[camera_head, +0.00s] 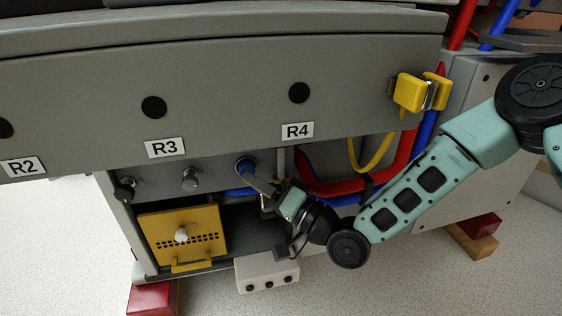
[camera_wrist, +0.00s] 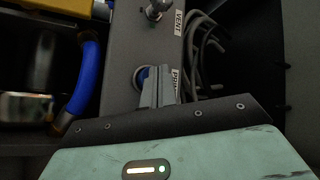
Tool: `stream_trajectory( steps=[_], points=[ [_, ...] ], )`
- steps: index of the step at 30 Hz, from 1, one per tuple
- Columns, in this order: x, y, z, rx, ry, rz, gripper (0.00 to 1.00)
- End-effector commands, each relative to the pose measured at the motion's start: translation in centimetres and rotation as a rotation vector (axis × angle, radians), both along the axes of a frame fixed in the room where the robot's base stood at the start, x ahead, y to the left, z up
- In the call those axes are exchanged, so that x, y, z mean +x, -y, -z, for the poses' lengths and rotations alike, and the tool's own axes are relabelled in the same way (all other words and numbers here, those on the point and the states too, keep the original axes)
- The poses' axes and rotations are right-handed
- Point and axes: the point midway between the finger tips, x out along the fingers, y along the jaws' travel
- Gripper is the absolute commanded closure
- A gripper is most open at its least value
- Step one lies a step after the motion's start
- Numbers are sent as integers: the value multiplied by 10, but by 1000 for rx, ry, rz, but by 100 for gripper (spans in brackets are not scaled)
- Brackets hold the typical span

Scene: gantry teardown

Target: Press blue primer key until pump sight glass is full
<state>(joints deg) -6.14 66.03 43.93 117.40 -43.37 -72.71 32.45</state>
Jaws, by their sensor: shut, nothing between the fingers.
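The blue primer key (camera_head: 245,164) is a round button on the grey panel below the R4 label. In the wrist view a blue edge of the key (camera_wrist: 140,73) shows inside a pale ring, beside a partly hidden label (camera_wrist: 175,80) beginning "PRI". My gripper (camera_head: 254,177) is shut and empty, its fingertips at the key. In the wrist view my gripper (camera_wrist: 158,73) covers most of the key; whether it is pushed in I cannot tell. A glassy, shiny cylinder (camera_wrist: 26,107) is at the left of the wrist view; I cannot tell whether it is the sight glass, or its level.
A metal knob (camera_wrist: 156,9) stands by the VENT label (camera_wrist: 179,22). A yellow vented box (camera_head: 182,238) sits left below the panel. Red hoses (camera_head: 335,188) and a blue hose (camera_wrist: 87,78) run nearby. The grey beam (camera_head: 220,95) overhangs the panel. A yellow latch (camera_head: 410,92) is at right.

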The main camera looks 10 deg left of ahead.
Motion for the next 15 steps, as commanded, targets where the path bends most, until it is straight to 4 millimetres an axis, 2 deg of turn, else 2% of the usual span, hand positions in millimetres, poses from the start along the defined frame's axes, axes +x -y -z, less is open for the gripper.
stream_trajectory(
  steps=[15],
  points=[
    [5, -3, 0, 0, 0, 0, 100]
  ],
)
